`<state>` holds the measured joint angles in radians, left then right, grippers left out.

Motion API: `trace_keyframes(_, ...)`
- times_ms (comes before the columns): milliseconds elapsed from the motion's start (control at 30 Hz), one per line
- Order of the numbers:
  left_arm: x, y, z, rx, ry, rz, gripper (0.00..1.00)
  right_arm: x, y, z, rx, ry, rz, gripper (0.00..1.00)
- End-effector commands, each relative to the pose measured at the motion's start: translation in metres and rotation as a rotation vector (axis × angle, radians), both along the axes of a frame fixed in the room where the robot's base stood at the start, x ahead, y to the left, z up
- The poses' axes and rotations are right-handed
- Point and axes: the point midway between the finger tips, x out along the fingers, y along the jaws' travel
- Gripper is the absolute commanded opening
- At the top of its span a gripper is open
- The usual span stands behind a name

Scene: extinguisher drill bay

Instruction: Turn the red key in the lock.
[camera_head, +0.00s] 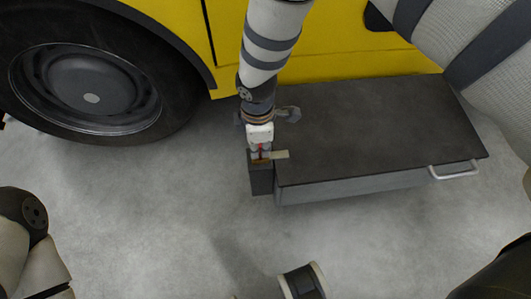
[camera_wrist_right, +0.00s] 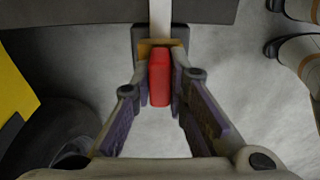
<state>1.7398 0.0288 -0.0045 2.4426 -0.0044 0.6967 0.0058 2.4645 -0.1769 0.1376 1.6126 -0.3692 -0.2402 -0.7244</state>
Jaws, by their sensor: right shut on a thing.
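The red key (camera_wrist_right: 160,78) stands between the fingers of my right gripper (camera_wrist_right: 161,92), which is shut on it. In the wrist view the key's far end meets a brass-coloured lock face (camera_wrist_right: 160,43). In the head view my right gripper (camera_head: 260,151) points down over the dark lock box (camera_head: 261,181), and only a little of the red key shows between the fingers. How far the key sits in the lock is hidden. My left gripper is not in view.
A dark-topped bench (camera_head: 370,125) with a metal handle (camera_head: 454,171) adjoins the lock box on the right. A pale strip (camera_head: 279,154) runs from the lock to the bench. A yellow vehicle (camera_head: 330,65) with a black wheel (camera_head: 90,95) stands behind.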

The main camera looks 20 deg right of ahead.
Motion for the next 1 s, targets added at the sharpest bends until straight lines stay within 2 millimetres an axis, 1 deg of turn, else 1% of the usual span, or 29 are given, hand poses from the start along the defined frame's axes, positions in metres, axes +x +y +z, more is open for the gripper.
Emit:
trace_keyframes(133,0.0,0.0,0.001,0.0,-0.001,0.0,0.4,0.0,0.0,0.0,0.0,0.0,0.027,0.0)
trace_keyframes(233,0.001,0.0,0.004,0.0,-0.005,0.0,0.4,0.0,0.0,0.002,0.002,-0.001,0.159,0.0)
trace_keyframes(367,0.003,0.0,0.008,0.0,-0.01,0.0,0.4,0.0,0.0,0.002,0.002,-0.001,0.42,0.0)
trace_keyframes(500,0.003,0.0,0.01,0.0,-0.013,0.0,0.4,0.0,0.0,0.001,0.004,-0.001,0.801,0.0)
trace_keyframes(567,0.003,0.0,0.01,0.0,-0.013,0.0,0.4,0.0,0.0,0.0,0.002,-0.002,0.896,0.0)
trace_keyframes(633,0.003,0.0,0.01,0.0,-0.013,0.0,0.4,0.0,0.0,0.0,0.002,-0.002,0.937,0.0)
trace_keyframes(867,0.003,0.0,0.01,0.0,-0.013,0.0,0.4,0.0,0.0,0.0,0.003,-0.001,0.955,0.0)
trace_keyframes(933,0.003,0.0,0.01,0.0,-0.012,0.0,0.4,0.0,0.0,0.0,0.004,0.0,1.095,0.0)
trace_keyframes(967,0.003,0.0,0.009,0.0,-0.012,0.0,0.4,0.0,0.0,-0.001,0.004,-0.001,1.192,0.0)
trace_keyframes(1000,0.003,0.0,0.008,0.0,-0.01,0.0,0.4,0.0,0.0,-0.001,0.005,-0.002,1.331,0.0)
